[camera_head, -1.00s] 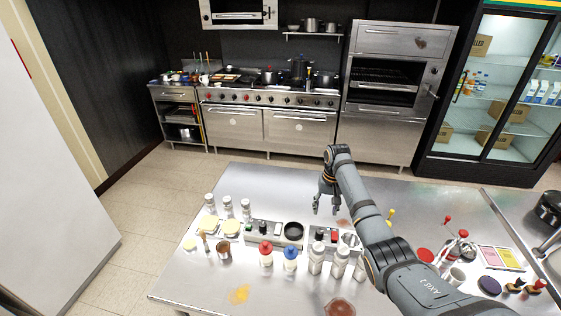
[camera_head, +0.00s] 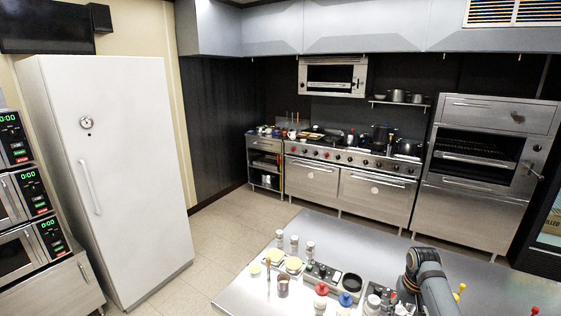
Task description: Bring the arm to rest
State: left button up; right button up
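My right arm (camera_head: 432,284) comes in from the bottom right of the head view. Its bent grey wrist stands above the steel table (camera_head: 325,232). The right gripper (camera_head: 407,284) points down over the table and is small and mostly hidden by the wrist, so its finger opening cannot be made out. It is close to the group of bottles and jars. My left arm and gripper are not in view.
Red-capped (camera_head: 321,290) and blue-capped (camera_head: 345,300) bottles, shakers (camera_head: 294,245), a brown cup (camera_head: 283,286) and a black bowl (camera_head: 351,282) crowd the table's front. Its back is clear. A white refrigerator (camera_head: 140,170) stands left; ranges (camera_head: 375,195) line the back wall.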

jog(key=s+a+f+n+t, duration=0.1)
jog(key=s+a+f+n, duration=0.1)
jog(key=s+a+f, duration=0.3)
jog(key=s+a+f+n, duration=0.1)
jog(key=s+a, duration=0.1)
jog(key=s, duration=0.6)
jog(key=s+a+r+n+t, duration=0.1)
jog(key=s+a+r, duration=0.15)
jog(key=s, duration=0.35)
jog(key=s+a+r+n+t, duration=0.1)
jog(key=s+a+r, duration=0.15)
jog(key=s, duration=0.45)
notch_tip(320, 180, down, 30)
jog(key=s+d+g+b, duration=0.1)
jog(key=s+d+b, duration=0.15)
jog(key=b, duration=0.25)
pick_arm(q)
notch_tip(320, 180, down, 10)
jog(key=b, duration=0.5)
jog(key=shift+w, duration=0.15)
pick_arm(e)
jog(key=s+d+f+g, duration=0.1)
jog(key=s+f, duration=1.7)
jog(key=f, duration=0.4)
jog(key=shift+s+d+m+h, duration=0.2)
jog(key=shift+d+m+h, duration=0.1)
jog(key=shift+m, duration=0.1)
